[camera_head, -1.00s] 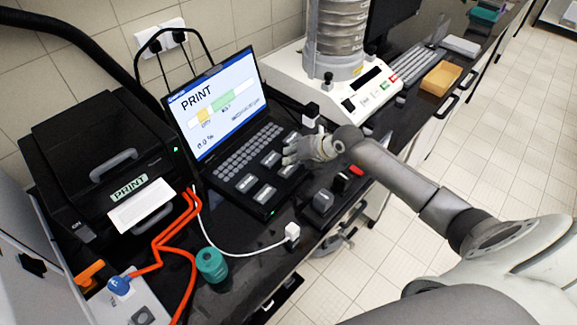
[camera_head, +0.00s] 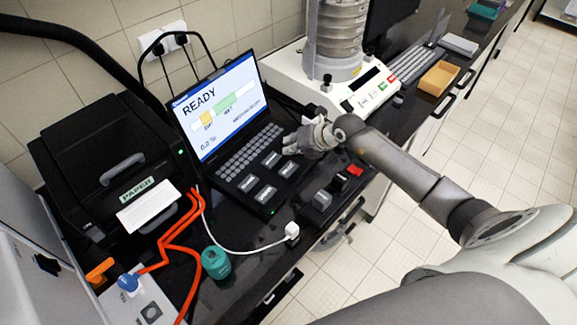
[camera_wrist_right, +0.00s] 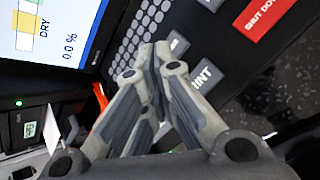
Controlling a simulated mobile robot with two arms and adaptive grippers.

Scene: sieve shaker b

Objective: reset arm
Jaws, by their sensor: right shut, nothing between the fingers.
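My right gripper (camera_head: 297,149) is shut and empty in the head view. It hovers over the right edge of the black laptop-like terminal (camera_head: 236,187), near its large keys. In the right wrist view my right gripper (camera_wrist_right: 160,62) has its fingertips together, above the keypad with a partly hidden key ending in "INT" (camera_wrist_right: 204,76). A red "SHUT DOWN" key (camera_wrist_right: 264,16) shows there too. The terminal's screen (camera_head: 219,104) reads "READY" and "0.0 %". My left gripper is not in view.
A black printer (camera_head: 105,160) labelled "PAPER" stands left, with a slip at its front. The sieve shaker (camera_head: 337,85) stands behind my right gripper. Orange cables, a teal container (camera_head: 215,262) and a white plug (camera_head: 291,231) occupy the near counter.

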